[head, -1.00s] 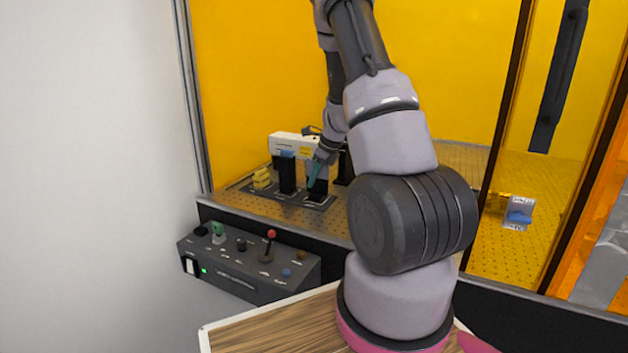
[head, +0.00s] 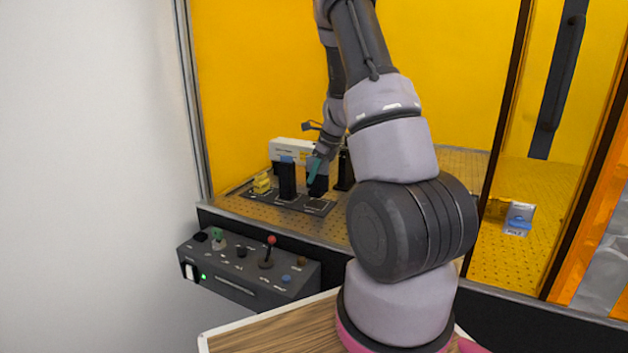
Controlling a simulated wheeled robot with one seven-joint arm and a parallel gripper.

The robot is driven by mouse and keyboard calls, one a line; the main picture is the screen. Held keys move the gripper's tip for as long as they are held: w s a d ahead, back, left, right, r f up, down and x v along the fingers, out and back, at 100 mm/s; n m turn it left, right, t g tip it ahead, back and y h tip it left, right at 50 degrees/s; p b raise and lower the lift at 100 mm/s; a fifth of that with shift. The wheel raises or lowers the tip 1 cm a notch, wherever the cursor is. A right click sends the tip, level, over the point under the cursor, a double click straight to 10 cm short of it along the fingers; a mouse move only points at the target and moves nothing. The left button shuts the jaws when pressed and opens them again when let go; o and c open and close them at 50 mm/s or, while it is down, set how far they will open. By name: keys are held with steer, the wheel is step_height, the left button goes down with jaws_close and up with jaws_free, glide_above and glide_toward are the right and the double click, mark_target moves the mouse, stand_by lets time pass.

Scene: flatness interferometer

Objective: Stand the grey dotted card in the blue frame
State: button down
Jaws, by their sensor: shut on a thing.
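My gripper (head: 314,176), with teal fingers, points down inside the yellow-walled enclosure. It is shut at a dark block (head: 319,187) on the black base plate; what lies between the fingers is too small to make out. I cannot identify the grey dotted card for sure. A small blue piece (head: 518,222) with a grey panel (head: 521,211) behind it stands on the perforated floor at the right, far from my gripper. I cannot tell whether this is the blue frame. A black post (head: 287,180) with a bluish top stands just left of my gripper.
Yellow stacked pieces (head: 262,183) and a white instrument (head: 291,149) stand near the post. A control box (head: 248,266) with a red-knobbed lever is in front of the enclosure. Dark uprights bound the right opening. The perforated floor around the blue piece is mostly clear.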

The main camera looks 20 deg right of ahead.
steer(key=shift+r, duration=1.45)
